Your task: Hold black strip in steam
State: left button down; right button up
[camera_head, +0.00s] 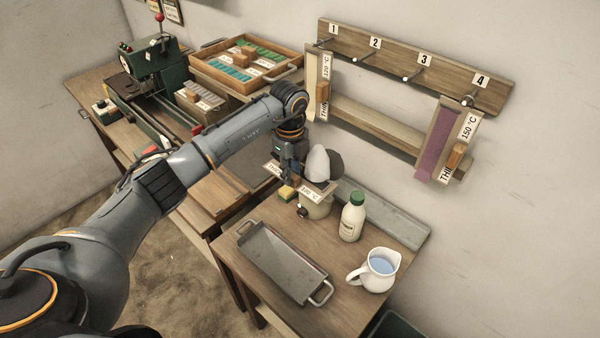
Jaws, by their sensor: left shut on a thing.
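My left gripper (291,160) points down over the small table, shut on a labelled board (312,194) whose pale tags show at its lower edge. One tag reads about 140 °C. I cannot make out a black strip on it; its face is largely hidden by the gripper. A pale pot (316,209) stands under the board, partly covered by it. A white, rounded, steam-like puff (317,164) and a dark grey rounded shape (336,165) show just right of the gripper above the pot. Whether the board touches the puff, I cannot tell. My right gripper is not in view.
A metal tray (281,262), a green-capped bottle (352,218) and a water jug (377,270) stand on the table. A numbered hook rail (445,75) holds boards on hooks 1 and 4. A green machine (152,68) stands back left.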

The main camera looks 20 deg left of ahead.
pick_arm(q)
jog(key=s+a+r+p, duration=0.2)
jog(key=s+p, duration=0.4)
jog(key=s, duration=0.4)
jog(key=shift+s+a+p, duration=0.25)
jog(key=shift+a+p, duration=0.05)
jog(key=shift+a, duration=0.5)
